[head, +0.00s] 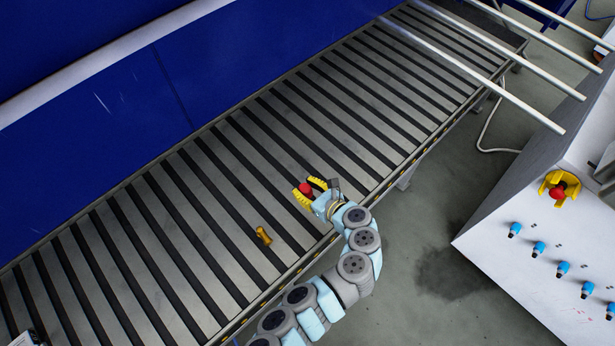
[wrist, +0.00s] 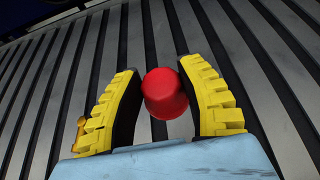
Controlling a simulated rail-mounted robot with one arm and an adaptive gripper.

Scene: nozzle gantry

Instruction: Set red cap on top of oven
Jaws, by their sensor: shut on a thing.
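The red cap (head: 306,188) is between the yellow fingers of my gripper (head: 310,192), above the slatted roller conveyor. In the wrist view the red cap (wrist: 165,93) is a round-edged red cylinder held between the yellow toothed fingers of my gripper (wrist: 163,95). It lies close against the right finger. My gripper is shut on it. I cannot clearly identify the oven; a large blue housing (head: 120,90) stands along the far side of the conveyor.
The slatted conveyor (head: 370,95) runs diagonally and is mostly clear. A small brass-coloured piece (head: 263,235) lies on it, left of my gripper. A white cabinet (head: 530,270) with blue knobs and a red button stands right. Pale bars (head: 500,85) project at upper right.

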